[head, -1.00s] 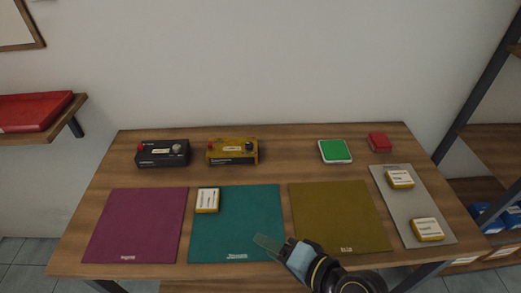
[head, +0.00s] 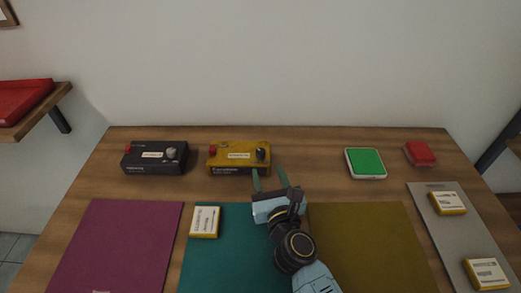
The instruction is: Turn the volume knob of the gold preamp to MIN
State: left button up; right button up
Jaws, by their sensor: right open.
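The gold preamp (head: 238,157) stands at the back of the wooden table, left of centre. It has a red button at its left and a dark volume knob (head: 261,154) at its right; the knob's setting is too small to read. My right gripper (head: 269,174) is open and empty, with its fingers pointing at the preamp's right end, just in front of and below the knob. I cannot tell whether a fingertip touches the preamp. My left gripper is not in view.
A black preamp (head: 154,157) stands to the left. A green-topped box (head: 365,163) and a red box (head: 420,153) stand at the back right. Purple (head: 120,245), teal (head: 230,265) and olive (head: 370,245) mats lie in front. A yellow-and-white box (head: 204,222) is on the teal mat.

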aim_at(260, 151)
jog(key=b+x, duration=0.1)
jog(key=x, duration=0.6)
jog(key=shift+w, duration=0.4)
jog(key=shift+w+a, duration=0.2)
jog(key=shift+w, duration=0.45)
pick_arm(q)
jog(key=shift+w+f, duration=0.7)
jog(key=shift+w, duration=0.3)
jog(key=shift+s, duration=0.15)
pick_arm(e)
jog(key=shift+c, duration=0.2)
